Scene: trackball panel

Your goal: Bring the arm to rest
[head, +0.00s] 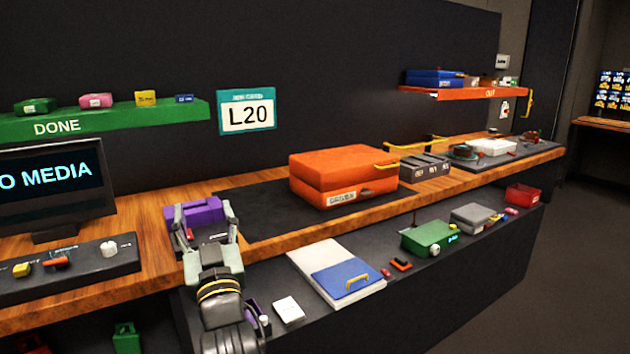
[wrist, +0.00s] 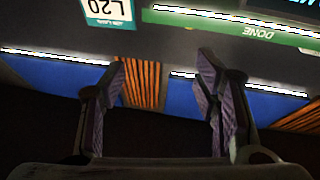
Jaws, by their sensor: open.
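My gripper (head: 206,218) is over the front of the wooden counter (head: 150,232) in the head view, in front of a purple block-like thing (head: 202,211). Its fingers stand apart on either side of that thing in the picture; I cannot tell whether they touch it. In the wrist view my gripper (wrist: 162,68) has its two fingers wide apart, with nothing held between them. That view is upside down and shows the wall sign L20 (wrist: 108,10) and the green DONE shelf (wrist: 235,22).
A monitor (head: 50,188) and a dark control panel (head: 70,268) stand left of my gripper. An orange case (head: 343,172) sits right of it on a dark mat (head: 265,208). A lower dark shelf holds a white-and-blue panel (head: 335,270) and a green box (head: 428,237).

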